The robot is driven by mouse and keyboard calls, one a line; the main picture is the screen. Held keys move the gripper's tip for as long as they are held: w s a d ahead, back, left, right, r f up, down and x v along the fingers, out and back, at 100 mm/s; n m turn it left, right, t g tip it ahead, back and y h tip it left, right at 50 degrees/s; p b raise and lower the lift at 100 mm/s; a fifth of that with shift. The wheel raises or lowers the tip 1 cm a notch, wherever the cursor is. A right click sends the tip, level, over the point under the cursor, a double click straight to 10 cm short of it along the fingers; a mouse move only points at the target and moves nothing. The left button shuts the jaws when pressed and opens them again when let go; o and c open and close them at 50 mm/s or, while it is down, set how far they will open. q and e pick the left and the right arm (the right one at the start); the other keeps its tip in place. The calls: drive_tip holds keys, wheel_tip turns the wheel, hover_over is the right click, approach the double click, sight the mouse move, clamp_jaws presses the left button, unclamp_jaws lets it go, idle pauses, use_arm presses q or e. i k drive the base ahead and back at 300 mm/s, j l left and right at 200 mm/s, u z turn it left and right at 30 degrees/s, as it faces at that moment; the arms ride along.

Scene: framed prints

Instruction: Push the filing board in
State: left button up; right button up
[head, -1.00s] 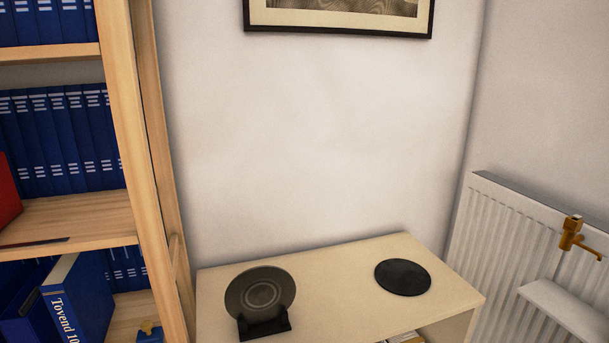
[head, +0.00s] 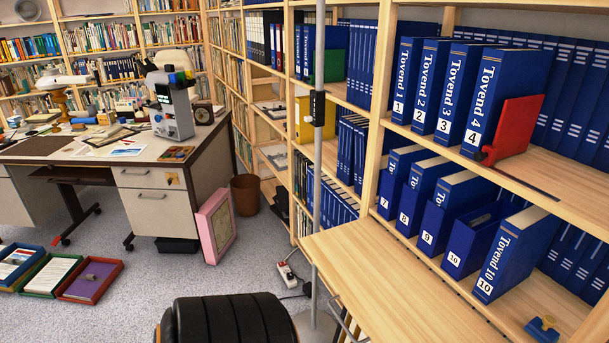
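A pale wooden board (head: 375,285), which looks like the filing board, juts out flat from the bookcase in the lower middle of the head view. It sticks out toward the left, below the row of blue Tovend binders (head: 425,210). Its near end is cut off by the bottom of the picture. Neither of my grippers is in view.
A black padded seat (head: 230,318) stands left of the board. A thin grey pole (head: 317,150) rises near the board's far left corner. A red bookend (head: 515,130) holds upper binders. A desk (head: 205,165) stands at back left; carpet (head: 170,285) lies between.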

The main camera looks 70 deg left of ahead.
sight(390, 292)
drive_tip(key=u, duration=1.75)
